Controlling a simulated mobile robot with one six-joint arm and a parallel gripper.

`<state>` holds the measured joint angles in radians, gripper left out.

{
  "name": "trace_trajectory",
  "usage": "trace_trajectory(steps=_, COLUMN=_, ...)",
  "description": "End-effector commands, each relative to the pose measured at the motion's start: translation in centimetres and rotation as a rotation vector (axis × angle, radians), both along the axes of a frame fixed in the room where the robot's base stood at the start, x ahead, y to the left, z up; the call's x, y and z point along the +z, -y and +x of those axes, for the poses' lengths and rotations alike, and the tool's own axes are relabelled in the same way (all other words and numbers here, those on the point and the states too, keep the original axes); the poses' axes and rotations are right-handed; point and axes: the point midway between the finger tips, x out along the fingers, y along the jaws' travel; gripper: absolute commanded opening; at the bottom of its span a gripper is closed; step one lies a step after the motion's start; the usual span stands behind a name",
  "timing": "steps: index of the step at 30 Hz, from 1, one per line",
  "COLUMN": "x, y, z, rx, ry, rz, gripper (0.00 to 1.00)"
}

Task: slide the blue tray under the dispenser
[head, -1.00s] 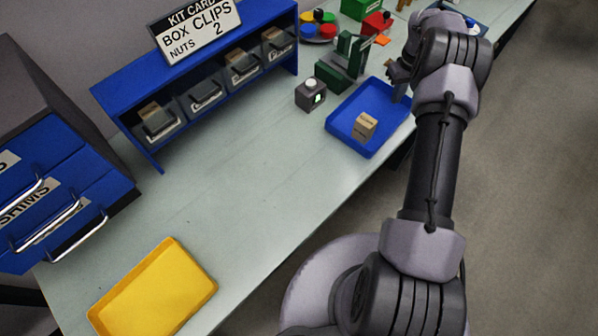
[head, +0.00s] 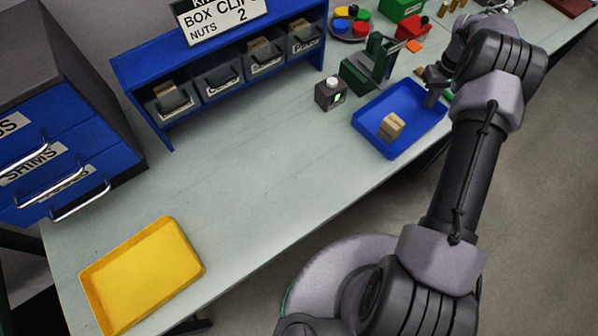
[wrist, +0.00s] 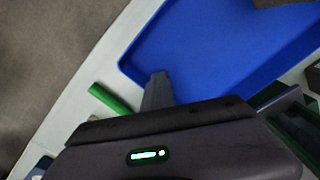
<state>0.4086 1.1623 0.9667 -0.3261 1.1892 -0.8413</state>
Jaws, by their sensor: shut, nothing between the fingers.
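The blue tray (head: 366,128) lies on the bench near its front edge, with a small tan box (head: 391,126) inside it. It also fills the upper part of the wrist view (wrist: 215,45). The green dispenser (head: 378,58) stands just behind the tray, apart from its area where the box sits. My gripper (head: 431,100) is at the tray's right end, shut and empty. In the wrist view its fingertip (wrist: 158,86) is low at the tray's near wall; whether it touches cannot be told.
A small dark box with a white knob (head: 330,94) stands left of the tray. A yellow tray (head: 142,275) lies at the front left. A blue shelf with bins (head: 220,75) stands along the back. The bench middle is clear.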

Motion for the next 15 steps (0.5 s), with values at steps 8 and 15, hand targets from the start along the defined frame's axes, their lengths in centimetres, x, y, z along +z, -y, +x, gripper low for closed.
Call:
trace_trajectory(steps=8, x=0.1, y=-1.5, z=-0.9, rx=0.002, ry=0.0, rz=0.0, gripper=0.0)
trace_trajectory(steps=15, x=1.3, y=-1.8, z=-1.1, rx=0.0, ry=0.001, rz=0.0, gripper=0.0)
